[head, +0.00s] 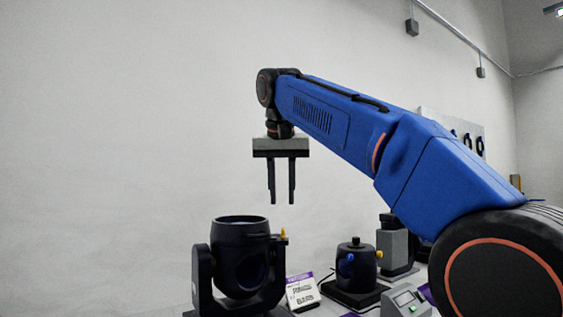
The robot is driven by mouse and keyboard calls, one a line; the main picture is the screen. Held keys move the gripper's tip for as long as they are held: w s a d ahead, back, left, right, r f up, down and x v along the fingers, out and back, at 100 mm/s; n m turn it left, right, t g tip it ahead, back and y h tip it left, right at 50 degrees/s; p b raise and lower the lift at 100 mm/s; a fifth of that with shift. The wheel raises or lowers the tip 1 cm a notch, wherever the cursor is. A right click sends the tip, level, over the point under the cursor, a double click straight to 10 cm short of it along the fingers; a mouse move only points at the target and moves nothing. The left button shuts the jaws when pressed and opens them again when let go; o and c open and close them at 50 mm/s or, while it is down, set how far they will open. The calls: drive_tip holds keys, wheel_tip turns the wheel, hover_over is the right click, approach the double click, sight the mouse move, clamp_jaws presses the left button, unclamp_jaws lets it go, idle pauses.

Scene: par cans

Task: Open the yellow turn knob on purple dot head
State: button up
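My gripper (282,200) hangs pointing down, its two dark fingers apart with nothing between them. It is above and slightly right of a large black par can head (240,256) held in a dark yoke. A small yellow-orange knob (284,235) shows at that head's right side, below my gripper and apart from it. I see no clear purple dot on either head.
A purple-and-white card (302,292) stands between the two cans. A grey device with a small screen (406,303) is at the lower right, and a grey-and-black unit (396,247) stands behind it. The space left of my gripper is clear up to the pale wall.

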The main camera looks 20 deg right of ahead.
drive_tip(key=v, duration=0.8)
drive_tip(key=shift+s+r, duration=0.15)
drive_tip(key=shift+r, duration=0.2)
drive_tip(key=s+d+f+n, duration=0.1)
drive_tip(key=s+d+f, duration=0.2)
drive_tip(key=s+f, duration=0.6)
drive_tip(key=s+d+f+n+y, duration=0.1)
drive_tip(key=s+d+f, duration=0.3)
drive_tip(key=f, duration=2.3)
drive_tip(key=s+d+f+n, duration=0.1)
drive_tip(key=s+d+f, duration=0.3)
drive_tip(key=s+f, duration=0.9)
wheel_tip(320, 180, down, 5)
drive_tip(key=shift+s+r+n+t, duration=0.1)
drive_tip(key=shift+s+n+t, duration=0.2)
drive_tip(key=shift+s, duration=0.05)
drive_tip(key=shift+a, duration=0.1)
